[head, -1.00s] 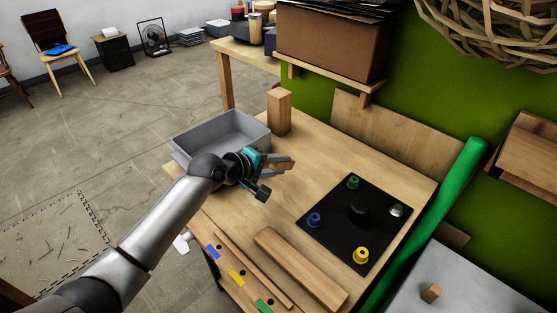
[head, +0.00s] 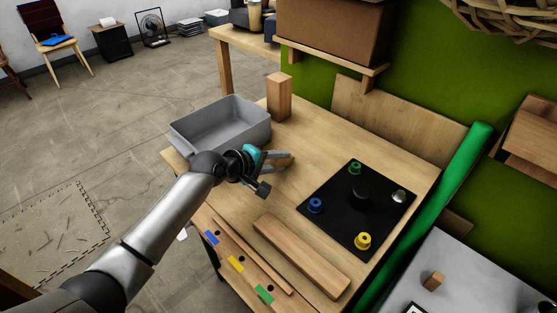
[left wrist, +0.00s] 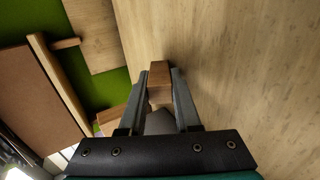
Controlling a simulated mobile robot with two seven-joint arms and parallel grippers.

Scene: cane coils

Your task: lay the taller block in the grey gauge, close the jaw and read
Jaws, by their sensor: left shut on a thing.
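My left gripper (head: 280,163) is shut on a small wooden block (left wrist: 160,76), held above the wooden table near the grey bin. In the left wrist view the block's end shows between the two fingertips (left wrist: 162,86); in the head view the fingers partly hide it. Another small wooden block (head: 433,281) stands on a grey surface (head: 460,270) at the lower right. I cannot tell from these views which block is taller. I cannot make out the grey gauge for certain; a dark-edged white thing (head: 415,308) is cut off at the bottom edge. My right gripper is not in view.
A grey bin (head: 222,142) and an upright wooden post (head: 279,97) stand at the table's back left. A black board (head: 345,230) with coloured knobs lies at the right. A wooden plank (head: 300,257) lies in front. A green roll (head: 440,190) runs along the right edge.

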